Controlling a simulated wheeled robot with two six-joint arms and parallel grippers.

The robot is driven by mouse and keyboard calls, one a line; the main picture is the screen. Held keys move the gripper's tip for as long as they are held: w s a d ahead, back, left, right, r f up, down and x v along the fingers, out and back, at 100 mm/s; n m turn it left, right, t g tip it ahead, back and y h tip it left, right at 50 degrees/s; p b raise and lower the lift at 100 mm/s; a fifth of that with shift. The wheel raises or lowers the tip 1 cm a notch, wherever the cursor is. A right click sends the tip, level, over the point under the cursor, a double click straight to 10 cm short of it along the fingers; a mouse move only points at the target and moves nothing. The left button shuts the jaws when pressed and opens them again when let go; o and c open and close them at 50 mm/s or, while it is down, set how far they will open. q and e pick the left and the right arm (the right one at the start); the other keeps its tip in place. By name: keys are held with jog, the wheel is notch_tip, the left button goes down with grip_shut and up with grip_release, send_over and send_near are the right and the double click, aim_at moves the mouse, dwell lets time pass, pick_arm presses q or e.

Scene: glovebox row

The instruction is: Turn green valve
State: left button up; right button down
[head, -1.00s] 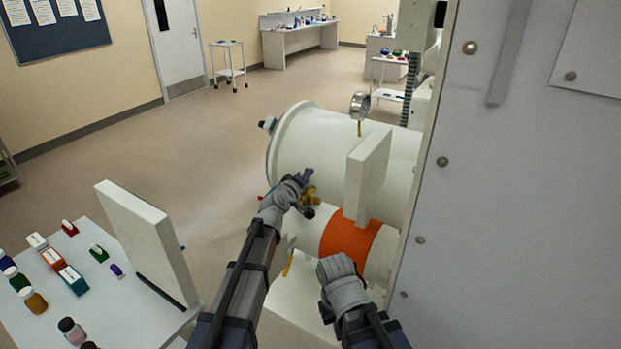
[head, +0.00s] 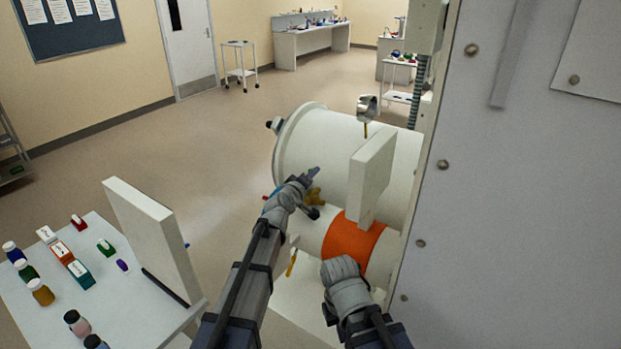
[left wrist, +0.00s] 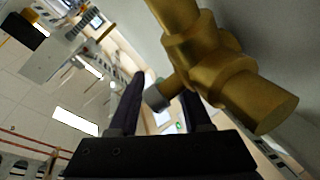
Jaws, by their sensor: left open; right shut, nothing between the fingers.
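A brass valve fitting (head: 314,195) sits at the side of the white cylindrical chamber; it fills the upper right of the left wrist view (left wrist: 225,70). I cannot make out a green handle on it. My left gripper (head: 314,191) is at the fitting, fingers apart. In the left wrist view its two dark fingers (left wrist: 163,108) are open, with a short grey stem end (left wrist: 158,95) of the fitting showing between them; contact is unclear. My right gripper (head: 341,268) is shut and empty in front of the orange band, its fingertips mostly hidden.
The white chamber (head: 330,150) carries a gauge (head: 367,106), an upright white plate (head: 371,175) and an orange band (head: 352,240). A grey cabinet wall (head: 520,200) closes off the right. At left, a white table (head: 50,310) with bottles and boxes has an upright panel (head: 150,235).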

pick_arm(q)
jog(key=p+v, duration=0.1)
jog(key=v, duration=0.7)
jog(key=shift+p, duration=0.35)
jog(key=shift+w, duration=0.1)
